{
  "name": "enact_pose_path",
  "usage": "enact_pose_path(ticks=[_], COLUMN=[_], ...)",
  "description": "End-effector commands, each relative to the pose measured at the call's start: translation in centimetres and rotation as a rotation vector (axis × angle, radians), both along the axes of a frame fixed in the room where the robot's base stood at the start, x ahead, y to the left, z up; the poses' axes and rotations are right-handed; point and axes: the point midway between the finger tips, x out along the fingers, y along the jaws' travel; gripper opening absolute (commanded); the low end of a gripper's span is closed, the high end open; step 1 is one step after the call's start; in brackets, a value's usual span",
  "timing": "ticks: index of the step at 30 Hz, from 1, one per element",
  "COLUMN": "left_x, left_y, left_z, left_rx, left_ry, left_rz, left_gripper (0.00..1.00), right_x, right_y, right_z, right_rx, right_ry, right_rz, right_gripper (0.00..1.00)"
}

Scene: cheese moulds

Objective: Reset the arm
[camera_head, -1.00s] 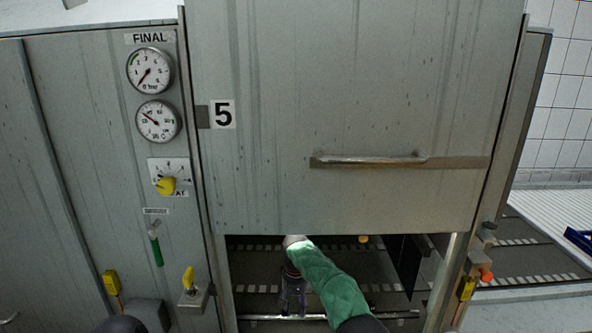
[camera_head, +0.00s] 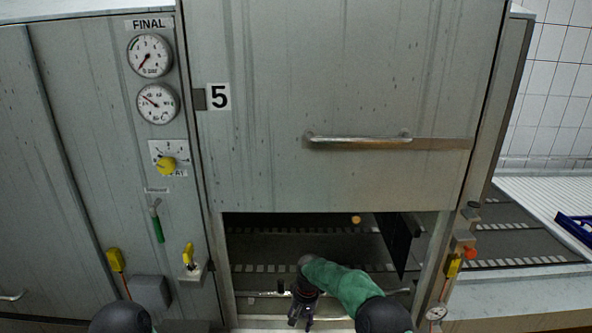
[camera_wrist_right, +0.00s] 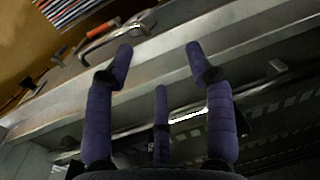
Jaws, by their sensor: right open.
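My right arm in its green sleeve (camera_head: 345,283) comes in from the bottom of the head view. My right gripper (camera_head: 300,318) points down at the front of the opening under the raised door, near the lower sill. In the right wrist view my right gripper (camera_wrist_right: 160,62) has its purple padded fingers spread apart with nothing between them. A metal ledge passes behind the fingers there. My left gripper is not in view; only a dark rounded part of my own body shows at the bottom left of the head view.
The grey door (camera_head: 350,90) marked 5 hangs above the opening, with a bar handle (camera_head: 360,141). A dark conveyor belt (camera_head: 290,250) with light dashes runs inside. Gauges (camera_head: 150,55) and a yellow knob (camera_head: 166,165) sit on the left panel. A blue item (camera_head: 575,228) lies at right.

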Motion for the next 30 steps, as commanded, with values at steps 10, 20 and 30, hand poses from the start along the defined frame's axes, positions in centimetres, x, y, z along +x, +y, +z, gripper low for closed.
enact_pose_path(ticks=[10,20,30], left_x=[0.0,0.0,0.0], left_y=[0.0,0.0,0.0], left_z=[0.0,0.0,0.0], left_rx=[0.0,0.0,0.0], left_ry=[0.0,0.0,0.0], left_rz=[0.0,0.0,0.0], left_gripper=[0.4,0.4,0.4], right_x=[-9.3,-22.5,-35.4], right_y=[-2.7,-5.2,-7.6], right_z=[-10.2,-15.5,-15.1], right_rx=[0.133,0.226,0.24], right_ry=[0.028,0.034,0.026], right_rz=[-0.055,-0.183,-0.321], right_gripper=[0.55,0.55,0.55])
